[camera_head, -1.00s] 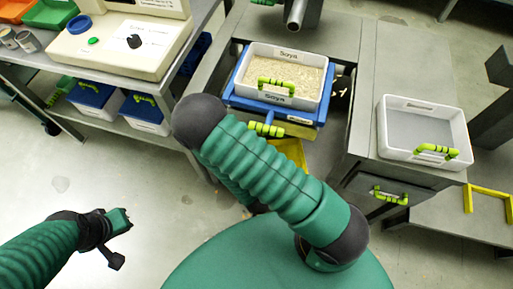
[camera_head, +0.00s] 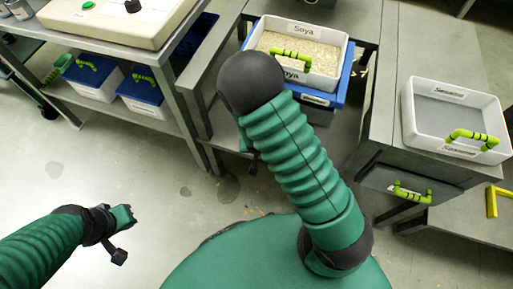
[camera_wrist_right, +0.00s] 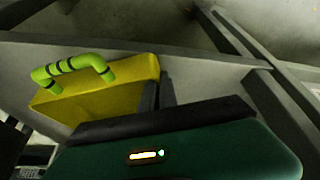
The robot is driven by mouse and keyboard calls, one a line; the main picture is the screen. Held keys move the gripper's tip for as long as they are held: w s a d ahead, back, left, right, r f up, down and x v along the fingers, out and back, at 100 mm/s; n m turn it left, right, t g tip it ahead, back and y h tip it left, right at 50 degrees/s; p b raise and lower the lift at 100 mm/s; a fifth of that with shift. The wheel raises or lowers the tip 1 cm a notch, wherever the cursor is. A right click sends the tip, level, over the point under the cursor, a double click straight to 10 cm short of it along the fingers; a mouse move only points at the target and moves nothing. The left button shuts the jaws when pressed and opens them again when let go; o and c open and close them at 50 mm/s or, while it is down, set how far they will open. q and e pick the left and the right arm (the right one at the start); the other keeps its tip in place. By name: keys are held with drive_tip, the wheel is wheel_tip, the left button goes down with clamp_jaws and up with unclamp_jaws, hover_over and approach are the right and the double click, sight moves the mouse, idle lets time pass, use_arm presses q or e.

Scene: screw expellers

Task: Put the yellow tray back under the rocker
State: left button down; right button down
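The yellow tray (camera_wrist_right: 98,100) shows in the right wrist view with its light green handle (camera_wrist_right: 72,68) up. My right gripper (camera_wrist_right: 158,92) has its dark fingers at the tray's right end; I cannot tell whether they hold its wall. In the head view this gripper and the tray are hidden behind my right arm. The blue rocker (camera_head: 346,78) is at the top centre, partly behind that arm, with a white Soya tray (camera_head: 300,28) on it. My left gripper (camera_head: 124,216) is over bare floor, far from the rocker; its fingers are too small to read.
A white tray with a grey inside (camera_head: 450,112) stands on the right bench, above a grey drawer with a green handle (camera_head: 410,192). A yellow frame piece (camera_head: 491,203) is at the right edge. Blue-lidded bins (camera_head: 92,80) sit on the left table's lower shelf.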

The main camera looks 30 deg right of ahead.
drive_tip(key=c, duration=2.1)
unclamp_jaws()
drive_tip(key=shift+f, duration=0.15)
drive_tip(key=o, duration=0.5)
drive_tip(key=shift+c, duration=0.2)
drive_tip(key=shift+r, duration=0.35)
drive_tip(key=s+a+r+n+p, duration=0.1)
drive_tip(key=s+r+p, duration=0.1)
drive_tip(key=r, duration=0.5)
drive_tip(key=s+a+r+n+g+y+p, duration=0.1)
drive_tip(key=s+a+r+n+p, duration=0.1)
drive_tip(key=s+r, duration=0.2)
drive_tip(key=s+a+r+n+y+p, duration=0.1)
drive_tip(key=s+r+n+p, duration=0.1)
drive_tip(key=r, duration=0.8)
drive_tip(key=shift+s+a+r, duration=0.35)
drive_tip(key=shift+s+r, duration=0.05)
drive_tip(key=shift+s, duration=0.15)
